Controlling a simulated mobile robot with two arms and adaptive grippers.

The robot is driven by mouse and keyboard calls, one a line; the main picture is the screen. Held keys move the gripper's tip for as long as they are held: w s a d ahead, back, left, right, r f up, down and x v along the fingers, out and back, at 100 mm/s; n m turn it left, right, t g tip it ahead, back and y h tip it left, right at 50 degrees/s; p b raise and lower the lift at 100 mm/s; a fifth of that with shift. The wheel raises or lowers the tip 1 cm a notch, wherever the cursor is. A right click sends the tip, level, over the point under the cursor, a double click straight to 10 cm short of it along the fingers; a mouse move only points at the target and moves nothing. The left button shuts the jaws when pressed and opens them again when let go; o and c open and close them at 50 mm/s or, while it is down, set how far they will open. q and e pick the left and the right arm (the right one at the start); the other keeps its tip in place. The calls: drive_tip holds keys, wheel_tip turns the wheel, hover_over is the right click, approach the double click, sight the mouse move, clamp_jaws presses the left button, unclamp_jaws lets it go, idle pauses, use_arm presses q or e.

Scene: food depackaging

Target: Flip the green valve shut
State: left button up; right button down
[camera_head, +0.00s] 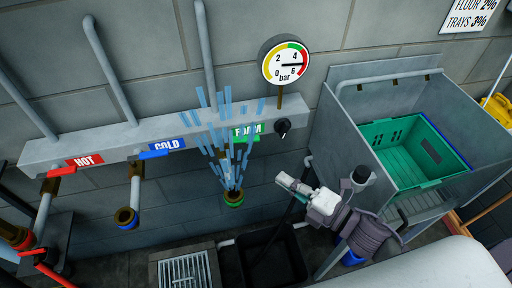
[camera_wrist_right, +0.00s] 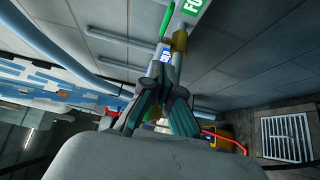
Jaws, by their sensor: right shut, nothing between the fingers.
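The green FOAM label (camera_head: 247,130) is on the wall pipe rail in the head view, partly behind blue spray streaks (camera_head: 222,130). The streaks fan upward from the green-ringed outlet (camera_head: 233,200) below it. The valve's green handle (camera_wrist_right: 167,19) shows at the top of the right wrist view, beside the brass fitting (camera_wrist_right: 180,40); in the head view I cannot make it out clearly behind the spray. My right gripper (camera_head: 283,180) is shut and empty, below and right of the FOAM label, apart from the valve. In the wrist view its fingers (camera_wrist_right: 164,78) point up toward the fitting.
The HOT red handle (camera_head: 62,171) and COLD blue handle (camera_head: 152,154) are to the left on the rail. A pressure gauge (camera_head: 285,62) and black knob (camera_head: 282,127) stand right of FOAM. A sink (camera_head: 342,95) with a green crate (camera_head: 440,172) is at right. A floor grate (camera_head: 185,270) lies below.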

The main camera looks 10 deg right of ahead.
drive_tip(key=p, duration=0.3)
approach(245, 142)
drive_tip(key=w+a, duration=0.1)
drive_tip(key=a, duration=0.3)
drive_tip(key=w+p, duration=0.1)
drive_tip(key=w, duration=0.1)
drive_tip(key=shift+w+r, duration=0.15)
drive_tip(key=shift+w, duration=0.15)
drive_tip(key=shift+w+d, duration=0.1)
drive_tip(key=shift+w, duration=0.6)
